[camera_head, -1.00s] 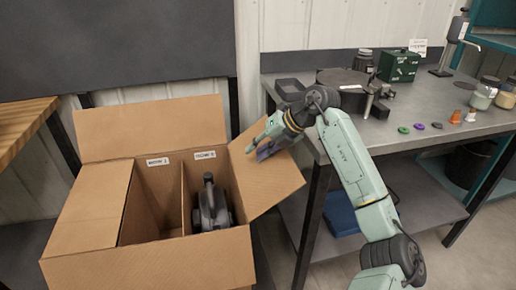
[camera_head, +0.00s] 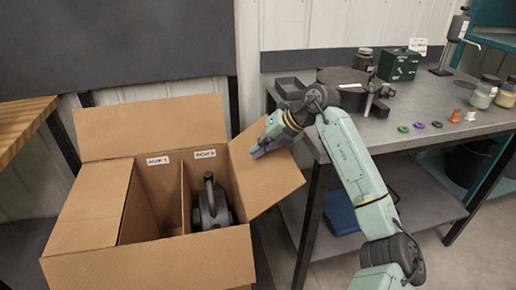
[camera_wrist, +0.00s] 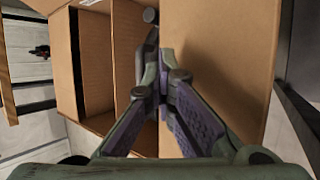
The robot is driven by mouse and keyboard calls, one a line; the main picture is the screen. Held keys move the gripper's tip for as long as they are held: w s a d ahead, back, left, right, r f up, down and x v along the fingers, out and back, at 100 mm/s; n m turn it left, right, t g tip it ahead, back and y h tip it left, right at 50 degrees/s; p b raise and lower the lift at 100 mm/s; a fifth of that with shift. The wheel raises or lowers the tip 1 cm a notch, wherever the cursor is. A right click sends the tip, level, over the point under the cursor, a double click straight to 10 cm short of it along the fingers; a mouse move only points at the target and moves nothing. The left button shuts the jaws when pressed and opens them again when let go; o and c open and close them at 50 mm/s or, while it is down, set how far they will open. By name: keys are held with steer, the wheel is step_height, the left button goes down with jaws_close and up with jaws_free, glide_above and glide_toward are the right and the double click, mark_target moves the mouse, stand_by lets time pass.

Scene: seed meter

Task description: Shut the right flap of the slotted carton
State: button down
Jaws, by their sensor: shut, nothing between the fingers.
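The slotted carton (camera_head: 150,262) stands open on the left in the head view, with a divider between two slots. Its right flap (camera_head: 275,187) stands up and leans outward to the right; in the wrist view the flap (camera_wrist: 225,60) fills the right half. My gripper (camera_head: 256,152) is shut and empty at the upper part of this flap. In the wrist view its fingertips (camera_wrist: 160,85) lie close along the flap; I cannot tell for sure whether they touch it. A dark machine part (camera_head: 211,205) sits in the right slot.
A grey bench (camera_head: 400,130) on the right holds a green box (camera_head: 398,66), a grey tray (camera_head: 290,87), jars and small coloured pieces.

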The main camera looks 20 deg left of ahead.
steer(key=c, duration=2.4)
jaws_free()
steer(key=c, duration=1.8)
jaws_free()
steer(key=shift+c, duration=0.2)
steer(key=v, duration=1.2)
